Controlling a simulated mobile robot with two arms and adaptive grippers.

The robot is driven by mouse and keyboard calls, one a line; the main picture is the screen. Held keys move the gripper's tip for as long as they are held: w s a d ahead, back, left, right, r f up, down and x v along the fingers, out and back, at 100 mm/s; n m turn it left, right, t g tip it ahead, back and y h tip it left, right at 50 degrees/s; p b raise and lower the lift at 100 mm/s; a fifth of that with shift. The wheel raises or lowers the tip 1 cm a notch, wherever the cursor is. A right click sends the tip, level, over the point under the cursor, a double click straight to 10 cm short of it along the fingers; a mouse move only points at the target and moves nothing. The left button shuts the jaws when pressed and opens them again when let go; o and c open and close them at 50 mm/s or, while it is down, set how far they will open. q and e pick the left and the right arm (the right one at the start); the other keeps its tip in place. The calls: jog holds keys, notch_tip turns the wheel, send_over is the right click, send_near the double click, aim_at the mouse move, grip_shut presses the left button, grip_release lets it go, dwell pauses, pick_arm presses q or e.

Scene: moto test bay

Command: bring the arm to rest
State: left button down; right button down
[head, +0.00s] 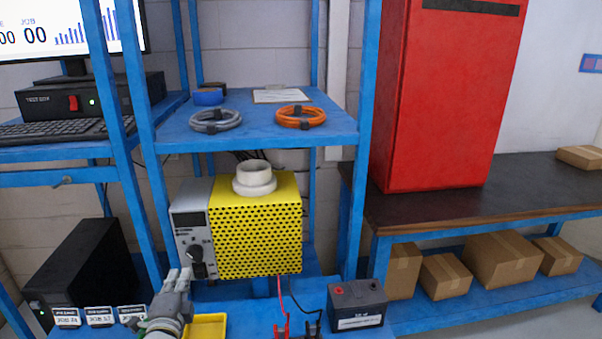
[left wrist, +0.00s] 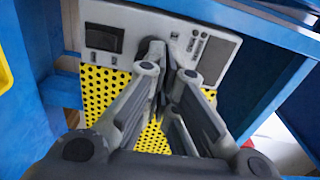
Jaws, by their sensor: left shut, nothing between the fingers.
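My left gripper (head: 178,278) is at the bottom of the head view, above the blue bench and pointing up the picture. In the left wrist view its grey fingers (left wrist: 168,75) are shut with nothing between them. In front of it stands a yellow perforated box (head: 258,235) with a grey control panel (head: 190,212) and a black knob (head: 196,252). The box also shows behind the fingers in the left wrist view (left wrist: 97,92). The fingertips overlap the panel there; I cannot tell the exact gap. My right gripper is out of view.
A yellow tray (head: 206,328) lies beside my left gripper. A black battery (head: 356,305) and red and black clips (head: 297,331) are to the right. Small label cards (head: 99,315) are to the left. A blue shelf (head: 255,131) with cable coils stands above.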

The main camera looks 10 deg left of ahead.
pick_arm(q)
jog(key=s+d+f+n+g+h, duration=0.1)
jog(key=s+d+f+n+g, duration=0.3)
jog(key=s+f, duration=0.3)
jog(key=s+d+f+n+g+h, duration=0.1)
jog(key=s+d+f+n+g, duration=0.35)
jog(key=s, duration=0.45)
jog(key=s+d+f+n+g+h, duration=0.2)
jog(key=s+d, duration=0.2)
jog(key=s, duration=0.4)
jog(key=s+d+f+n+g+h, duration=0.1)
jog(key=s+d+n+g, duration=0.2)
jog(key=s, duration=0.6)
notch_tip(320, 180, down, 26)
jog(key=s+d+m+g, duration=0.1)
jog(key=g, duration=0.1)
jog(key=s+a+f, duration=0.2)
jog(key=s+f, duration=1.4)
jog(key=s, duration=0.1)
jog(key=shift+s+a+f+g, duration=0.15)
jog(key=shift+a+f+g, duration=0.15)
jog(key=shift+a+g, duration=0.05)
jog(key=shift+m, duration=0.25)
